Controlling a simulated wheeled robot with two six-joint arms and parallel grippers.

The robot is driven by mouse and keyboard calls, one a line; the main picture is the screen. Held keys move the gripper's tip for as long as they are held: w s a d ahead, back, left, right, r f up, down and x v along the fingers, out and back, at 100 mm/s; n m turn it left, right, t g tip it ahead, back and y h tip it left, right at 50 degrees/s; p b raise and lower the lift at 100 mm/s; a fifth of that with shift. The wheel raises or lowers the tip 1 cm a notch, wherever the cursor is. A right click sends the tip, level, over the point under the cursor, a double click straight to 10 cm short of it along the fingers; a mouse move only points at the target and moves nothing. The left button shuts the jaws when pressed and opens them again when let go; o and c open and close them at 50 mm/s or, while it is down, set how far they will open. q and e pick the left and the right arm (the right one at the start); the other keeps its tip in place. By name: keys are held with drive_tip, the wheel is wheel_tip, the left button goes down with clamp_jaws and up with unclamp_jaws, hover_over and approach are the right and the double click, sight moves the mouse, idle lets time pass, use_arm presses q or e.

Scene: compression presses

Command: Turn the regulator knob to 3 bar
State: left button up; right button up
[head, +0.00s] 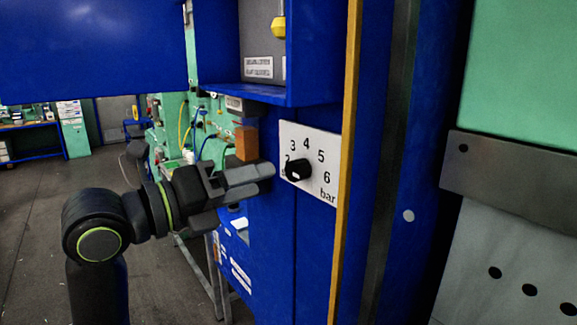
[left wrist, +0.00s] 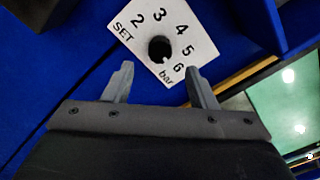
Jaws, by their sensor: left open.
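The regulator knob (head: 299,169) is small and black, on a white dial plate (head: 313,146) fixed to the blue press front. I cannot tell for sure which mark the knob points at. My left gripper (head: 262,177) is open and empty, just left of the knob. In the left wrist view the knob (left wrist: 160,48) lies just beyond the two fingertips (left wrist: 160,69), roughly centred between them, apparently untouched. My right gripper is not in view.
A yellow vertical strip (head: 346,130) runs right of the plate. A blue box housing (head: 262,95) juts out above it. An orange block (head: 246,142) shows behind my gripper. Open floor (head: 35,215) lies to the left.

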sight(290, 173)
use_arm(q)
drive_tip(key=p+x, duration=0.2)
drive_tip(key=x, duration=0.4)
drive_tip(key=shift+d+r, duration=0.1)
drive_tip(key=shift+w+d+p, duration=0.3)
drive_tip(key=shift+w+d, duration=0.1)
drive_tip(key=shift+c, duration=0.2)
drive_tip(key=c, duration=0.9)
